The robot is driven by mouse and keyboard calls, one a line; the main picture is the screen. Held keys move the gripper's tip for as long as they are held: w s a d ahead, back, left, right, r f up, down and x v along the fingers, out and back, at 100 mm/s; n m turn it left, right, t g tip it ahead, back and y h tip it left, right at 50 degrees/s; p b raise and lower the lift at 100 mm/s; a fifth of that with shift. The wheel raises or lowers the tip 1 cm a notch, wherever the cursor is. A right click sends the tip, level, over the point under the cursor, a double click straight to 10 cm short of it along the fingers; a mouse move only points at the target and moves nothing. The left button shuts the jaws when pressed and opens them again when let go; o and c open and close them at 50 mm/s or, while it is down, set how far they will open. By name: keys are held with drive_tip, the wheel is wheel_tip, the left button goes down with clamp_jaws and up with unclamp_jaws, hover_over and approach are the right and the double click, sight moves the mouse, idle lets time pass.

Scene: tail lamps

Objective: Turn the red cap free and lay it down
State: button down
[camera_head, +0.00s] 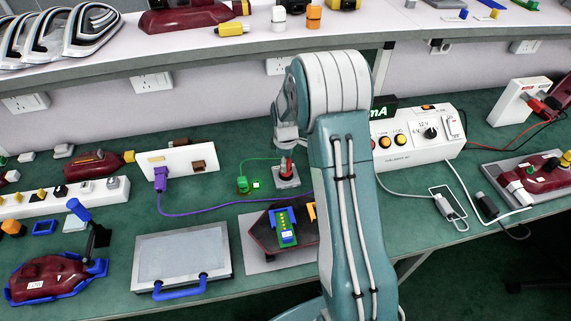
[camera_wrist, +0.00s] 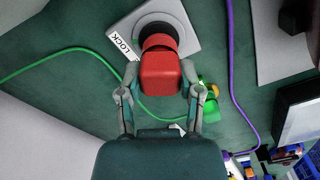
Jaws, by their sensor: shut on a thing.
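The red cap (camera_wrist: 160,75) is a rounded block on a dark round collar on a grey square plate (camera_wrist: 184,30) beside a white LOCK label (camera_wrist: 122,46). My gripper (camera_wrist: 160,80) has a finger on each side of the cap and is shut on it. The cap still sits at the collar; whether it is loose from it I cannot tell. In the head view the cap (camera_head: 287,165) shows small and upright on its plate (camera_head: 286,180), just below my gripper (camera_head: 287,150), and my arm hides the area to its right.
A green cable with a green plug (camera_head: 242,184) lies left of the plate. A purple cable (camera_head: 205,214) runs in front of it. Bare green bench (camera_head: 215,180) shows to the left of the green plug.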

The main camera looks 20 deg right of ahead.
drive_tip(key=shift+r, duration=1.1)
drive_tip(key=shift+r, duration=0.75)
drive_tip(key=shift+r, duration=0.1)
